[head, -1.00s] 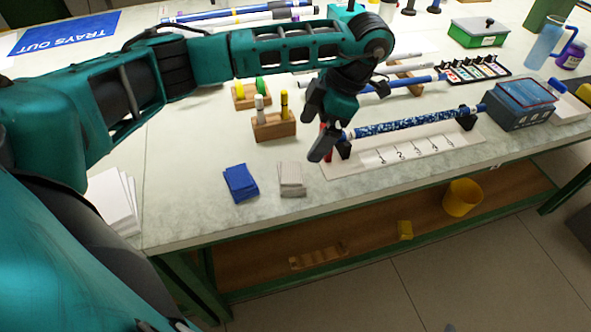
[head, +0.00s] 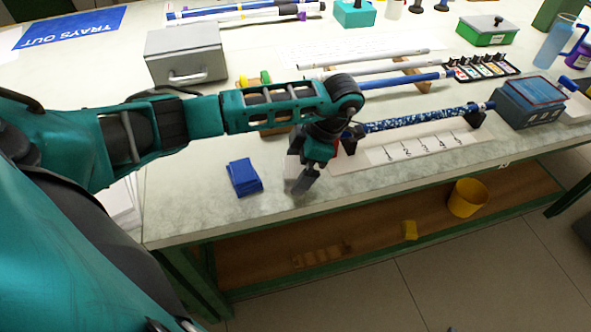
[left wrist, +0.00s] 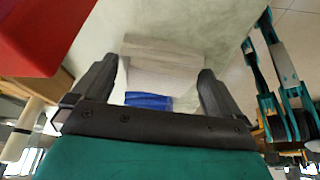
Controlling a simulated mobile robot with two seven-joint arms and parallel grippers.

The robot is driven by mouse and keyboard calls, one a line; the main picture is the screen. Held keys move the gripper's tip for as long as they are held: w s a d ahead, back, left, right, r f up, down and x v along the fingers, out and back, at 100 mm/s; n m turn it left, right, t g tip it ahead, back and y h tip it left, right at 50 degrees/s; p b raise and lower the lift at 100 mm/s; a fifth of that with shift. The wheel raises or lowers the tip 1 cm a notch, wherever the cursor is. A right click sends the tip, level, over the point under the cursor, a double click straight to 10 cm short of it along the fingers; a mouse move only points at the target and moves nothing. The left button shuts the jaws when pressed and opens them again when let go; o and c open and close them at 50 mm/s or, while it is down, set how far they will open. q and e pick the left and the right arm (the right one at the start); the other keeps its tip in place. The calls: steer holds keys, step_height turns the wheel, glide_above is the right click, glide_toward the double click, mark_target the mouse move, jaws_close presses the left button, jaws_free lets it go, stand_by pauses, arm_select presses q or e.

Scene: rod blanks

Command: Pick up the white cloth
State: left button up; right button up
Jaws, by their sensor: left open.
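The white cloth (left wrist: 162,65) is a folded, off-white piece lying on the bench top. In the left wrist view it lies ahead of and between the two fingers of my left gripper (left wrist: 158,85), which is open and empty. In the head view my left gripper (head: 303,182) is over the cloth and hides most of it; a pale strip of the cloth (head: 291,168) shows at its left. I cannot tell the exact height between the fingertips and the cloth.
A folded blue cloth (head: 244,177) lies just left of the gripper. A blue speckled rod (head: 415,119) rests on black holders to the right, above a numbered white strip (head: 425,147). A grey metal box (head: 187,56) stands behind the arm. The bench's front edge is close.

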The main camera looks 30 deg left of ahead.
arm_select(q)
steer(key=c, duration=0.7)
step_height(320, 180, up, 14)
steer(key=f+p, duration=0.1)
steer(key=p, duration=0.2)
step_height(320, 180, up, 7)
glide_above(299, 166)
steer(key=shift+s, duration=0.1)
